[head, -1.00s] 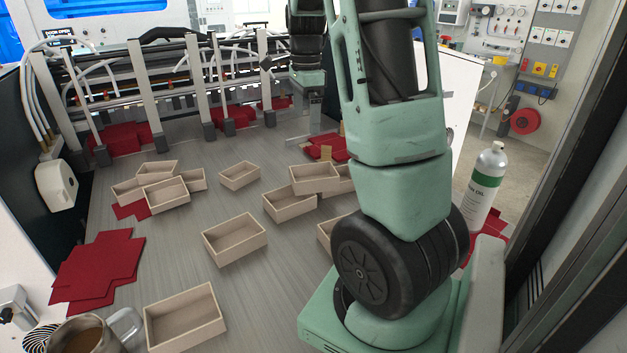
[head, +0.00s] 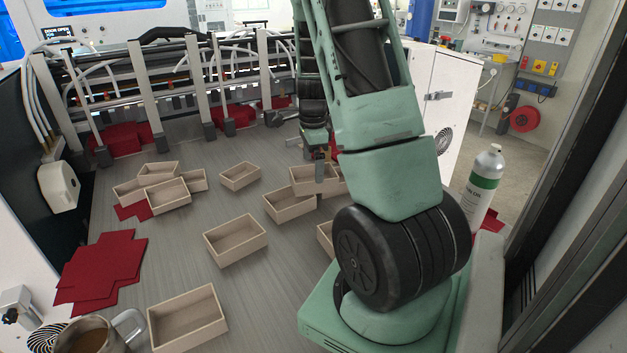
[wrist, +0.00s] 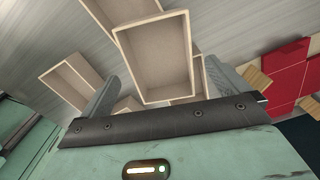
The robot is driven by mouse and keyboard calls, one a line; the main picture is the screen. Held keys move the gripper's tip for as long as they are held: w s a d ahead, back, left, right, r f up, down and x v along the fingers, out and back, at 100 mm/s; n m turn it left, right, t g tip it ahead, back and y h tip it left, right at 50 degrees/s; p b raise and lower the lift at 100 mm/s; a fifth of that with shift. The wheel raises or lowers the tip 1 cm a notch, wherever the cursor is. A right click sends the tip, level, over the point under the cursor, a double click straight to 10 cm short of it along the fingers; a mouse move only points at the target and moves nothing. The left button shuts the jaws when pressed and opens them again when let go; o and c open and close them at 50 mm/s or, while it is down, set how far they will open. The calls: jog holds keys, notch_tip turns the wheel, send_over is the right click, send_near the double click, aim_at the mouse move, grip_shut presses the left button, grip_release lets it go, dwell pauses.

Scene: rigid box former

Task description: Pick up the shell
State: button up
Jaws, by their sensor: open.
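The shells are beige open-topped boxes. One shell (head: 303,178) rests on top of other shells in the middle right of the head view, partly hidden by my gripper (head: 325,170). In the wrist view a shell (wrist: 153,62) lies upper middle, between my gripper's two fingers (wrist: 162,80). The gripper is open, with nothing held, and sits above or close to this stack. I cannot tell whether the fingers touch it. Another shell (wrist: 72,82) lies to the left in the wrist view.
Several more shells lie about the grey table, including single shells (head: 236,240) and (head: 187,318) and a left pile (head: 168,195). Red flat blanks (head: 100,272) lie at left, a mug (head: 88,337) at front left. An oil bottle (head: 484,180) stands right of my arm.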

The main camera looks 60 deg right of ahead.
aim_at(313, 173)
notch_tip(313, 173, down, 4)
jog(key=shift+d+f+p, duration=0.1)
jog(key=shift+p, duration=0.3)
jog(key=c, duration=1)
